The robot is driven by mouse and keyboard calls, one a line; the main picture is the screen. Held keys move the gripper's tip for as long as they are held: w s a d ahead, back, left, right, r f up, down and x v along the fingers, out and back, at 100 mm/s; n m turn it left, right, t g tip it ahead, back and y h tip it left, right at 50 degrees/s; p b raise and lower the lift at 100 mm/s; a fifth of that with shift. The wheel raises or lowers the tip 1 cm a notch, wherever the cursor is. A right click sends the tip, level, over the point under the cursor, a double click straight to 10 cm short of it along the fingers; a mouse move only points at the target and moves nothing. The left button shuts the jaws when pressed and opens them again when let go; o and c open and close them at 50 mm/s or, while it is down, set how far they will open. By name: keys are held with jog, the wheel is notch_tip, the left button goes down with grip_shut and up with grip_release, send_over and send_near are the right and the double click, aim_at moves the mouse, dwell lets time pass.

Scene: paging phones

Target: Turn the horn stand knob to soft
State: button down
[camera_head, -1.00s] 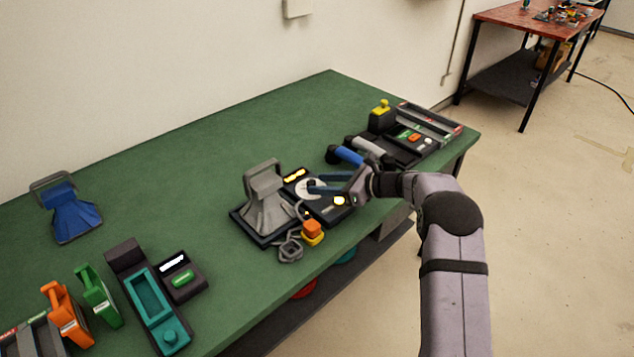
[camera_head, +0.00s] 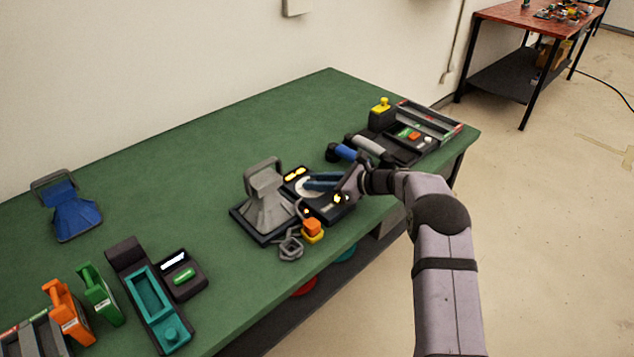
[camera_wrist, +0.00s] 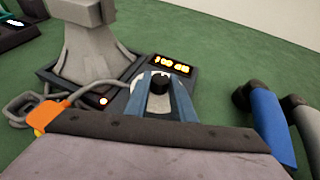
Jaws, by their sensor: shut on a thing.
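The horn stand is a dark base holding a grey horn (camera_head: 265,200), with a lit orange display (camera_head: 295,174). In the wrist view the grey horn (camera_wrist: 88,45) is at upper left and the display (camera_wrist: 171,66) at top centre. The black knob (camera_wrist: 160,83) sits on a pale round dial (camera_wrist: 157,100). My gripper (camera_wrist: 160,82) has its two blue fingers on either side of the knob and is shut on it. In the head view the fingers (camera_head: 322,181) hide the knob. I cannot read the dial's markings.
A blue handset (camera_head: 342,153) and a grey one lie just right of the stand. An orange-and-yellow block (camera_head: 313,230) and a coiled grey cord are at its front. A teal-and-black unit (camera_head: 152,297) is farther left. The green tabletop behind the stand is clear.

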jog(key=shift+w+r+n+g+y+b, duration=0.1)
jog(key=shift+w+n+g+y+b, duration=0.15)
jog(key=shift+n+g+b, duration=0.35)
jog(key=shift+w+r+n+g+y+b, duration=0.15)
jog(key=shift+n+g+y+b, duration=0.1)
jog(key=shift+n+g+b, duration=0.35)
jog(key=shift+s+g+b, duration=0.1)
jog(key=shift+g+b, duration=0.3)
jog(key=shift+b, duration=0.25)
jog(key=c, duration=1.5)
grip_release()
jog(key=shift+f, duration=0.15)
jog(key=shift+d, duration=0.1)
jog(key=shift+s, duration=0.1)
jog(key=shift+d, duration=0.3)
jog(key=shift+b+v, duration=0.45)
jog(key=shift+v, duration=2.9)
